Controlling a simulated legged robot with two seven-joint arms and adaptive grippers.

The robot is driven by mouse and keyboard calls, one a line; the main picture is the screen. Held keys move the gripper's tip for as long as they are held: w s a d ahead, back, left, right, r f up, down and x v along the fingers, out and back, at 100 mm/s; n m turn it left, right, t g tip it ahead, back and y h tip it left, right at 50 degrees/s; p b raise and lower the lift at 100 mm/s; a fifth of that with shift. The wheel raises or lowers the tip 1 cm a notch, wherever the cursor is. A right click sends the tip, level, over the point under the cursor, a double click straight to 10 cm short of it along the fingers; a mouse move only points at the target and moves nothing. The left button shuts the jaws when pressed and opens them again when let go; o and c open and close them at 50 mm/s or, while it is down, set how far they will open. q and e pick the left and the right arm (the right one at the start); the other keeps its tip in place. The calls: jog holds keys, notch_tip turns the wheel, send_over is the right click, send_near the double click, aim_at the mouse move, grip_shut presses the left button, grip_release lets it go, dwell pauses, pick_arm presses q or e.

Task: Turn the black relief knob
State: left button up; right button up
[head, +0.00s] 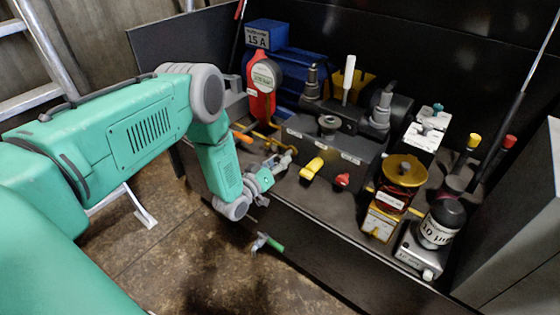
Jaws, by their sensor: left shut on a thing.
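My left gripper (283,159) is at the left front of the black valve block (336,150), below its leftmost white label. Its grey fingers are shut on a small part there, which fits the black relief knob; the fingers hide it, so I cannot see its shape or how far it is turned. A yellow knob (312,168) and a red knob (343,180) stick out from the block's front, right of the gripper. A round black cap (328,124) sits on top of the block. My right gripper is not in view.
A red gauge unit (262,84) and a blue motor (292,72) stand behind the gripper. A white lever (348,80) rises behind the block. A green-handled valve (268,242) sticks out below the ledge.

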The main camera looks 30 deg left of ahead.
pick_arm(q)
jog(key=shift+s+f, duration=0.2)
jog(key=shift+f, duration=0.1)
jog(key=o, duration=1)
jog(key=shift+o, duration=0.9)
jog(key=shift+w+a+r, duration=0.1)
jog(key=s+a, duration=0.1)
jog(key=s, duration=1.1)
